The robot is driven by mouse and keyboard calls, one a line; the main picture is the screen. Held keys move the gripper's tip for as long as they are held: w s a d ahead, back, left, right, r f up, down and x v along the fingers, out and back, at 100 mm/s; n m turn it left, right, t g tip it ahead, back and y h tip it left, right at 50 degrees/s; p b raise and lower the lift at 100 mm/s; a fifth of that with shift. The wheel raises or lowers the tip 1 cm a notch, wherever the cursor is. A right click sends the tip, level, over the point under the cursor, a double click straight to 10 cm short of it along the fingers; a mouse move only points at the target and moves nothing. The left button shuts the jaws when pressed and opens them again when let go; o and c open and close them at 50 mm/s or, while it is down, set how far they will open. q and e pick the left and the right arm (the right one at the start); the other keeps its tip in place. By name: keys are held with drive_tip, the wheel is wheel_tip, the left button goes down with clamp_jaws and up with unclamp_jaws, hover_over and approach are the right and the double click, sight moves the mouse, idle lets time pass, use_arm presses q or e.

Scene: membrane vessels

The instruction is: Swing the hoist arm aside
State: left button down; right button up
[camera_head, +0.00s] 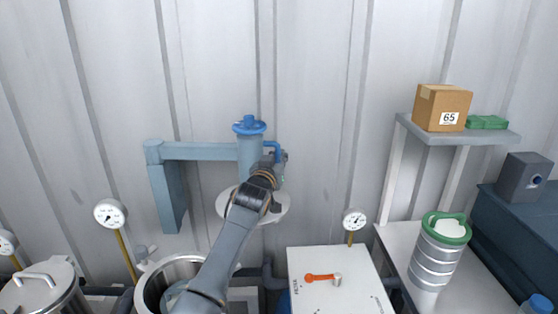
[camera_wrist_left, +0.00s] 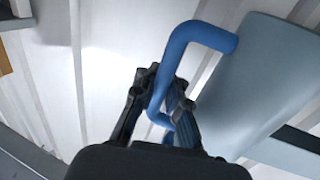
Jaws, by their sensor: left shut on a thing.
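The hoist arm (camera_head: 205,151) is a blue-grey horizontal beam on a post (camera_head: 166,195) at the left. A blue vertical cylinder (camera_head: 250,155) with a bright blue cap hangs at its right end, with a pale round disc (camera_head: 226,203) below it. A blue bent handle (camera_head: 272,146) sticks out on the cylinder's right side; it also shows in the left wrist view (camera_wrist_left: 205,34). My left gripper (camera_head: 277,160) is shut on this handle, its fingers (camera_wrist_left: 168,98) on either side of the bar. My arm hides part of the disc. My right gripper is not in view.
An open metal vessel (camera_head: 172,268) stands below the beam, with a lidded vessel (camera_head: 40,290) at the left. A white box with an orange lever (camera_head: 320,278) stands right of my arm. A shelf (camera_head: 460,137) holds a carton (camera_head: 441,106). A ribbed canister (camera_head: 437,260) stands at the right.

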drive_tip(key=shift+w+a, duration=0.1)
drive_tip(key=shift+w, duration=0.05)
use_arm(q)
drive_tip(key=c, duration=1.7)
unclamp_jaws()
drive_tip(key=shift+o, duration=0.3)
drive_tip(key=shift+a, duration=0.1)
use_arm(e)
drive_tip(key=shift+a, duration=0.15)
use_arm(q)
drive_tip(key=shift+s, duration=0.1)
drive_tip(key=v, duration=1.1)
drive_tip(key=shift+s+a, duration=0.15)
drive_tip(key=shift+s, duration=0.25)
